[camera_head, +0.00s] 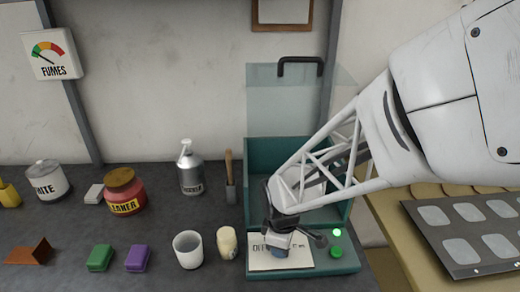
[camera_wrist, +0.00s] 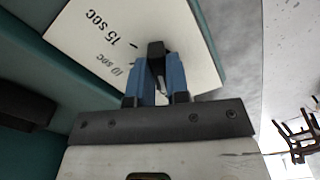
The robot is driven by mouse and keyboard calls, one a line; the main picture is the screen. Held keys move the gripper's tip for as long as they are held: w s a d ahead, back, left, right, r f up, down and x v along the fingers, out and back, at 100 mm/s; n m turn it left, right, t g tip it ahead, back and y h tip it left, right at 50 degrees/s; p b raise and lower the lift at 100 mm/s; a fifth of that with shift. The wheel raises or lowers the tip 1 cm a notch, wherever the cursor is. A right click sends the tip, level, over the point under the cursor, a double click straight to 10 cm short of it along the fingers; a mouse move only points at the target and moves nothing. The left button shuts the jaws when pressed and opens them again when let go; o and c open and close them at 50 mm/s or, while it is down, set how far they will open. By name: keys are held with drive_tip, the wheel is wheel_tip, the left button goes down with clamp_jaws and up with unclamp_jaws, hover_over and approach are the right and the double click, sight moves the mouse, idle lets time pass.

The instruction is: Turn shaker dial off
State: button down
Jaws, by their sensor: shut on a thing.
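The teal shaker (camera_head: 258,223) stands on the dark bench, with a white dial plate (camera_head: 262,262) on its front ledge. Part of "OFF" shows at the plate's left. In the wrist view the plate (camera_wrist: 95,40) shows "15 SEC" and "10 SEC" marks, turned over. My gripper (camera_head: 279,250) is over the plate, and its blue fingers (camera_wrist: 159,78) are shut on the dark dial knob (camera_wrist: 156,50). The knob is mostly hidden by the fingers, so its pointer's setting cannot be told. A green light (camera_head: 337,232) glows right of the plate, above a green button (camera_head: 336,252).
A clear raised lid (camera_head: 285,100) with a black handle stands behind the shaker. Left of it are a cream bottle (camera_head: 227,243), a white cup (camera_head: 188,250), purple (camera_head: 138,258) and green (camera_head: 100,258) blocks, and a metal bottle (camera_head: 190,170). A dark tray (camera_head: 470,235) lies at right.

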drive_tip(key=c, duration=1.1)
unclamp_jaws()
drive_tip(key=shift+r, duration=0.15)
drive_tip(key=shift+r, duration=3.8)
drive_tip(key=s+d+r+m+t, duration=0.2)
drive_tip(key=s+d+r+m, duration=0.8)
drive_tip(key=s+r+m, duration=0.1)
drive_tip(key=s+m, duration=0.1)
drive_tip(key=m, duration=0.1)
drive_tip(key=shift+s+d+m+t, duration=0.2)
drive_tip(key=shift+s+m+t, duration=0.1)
drive_tip(key=shift+s+m, duration=0.1)
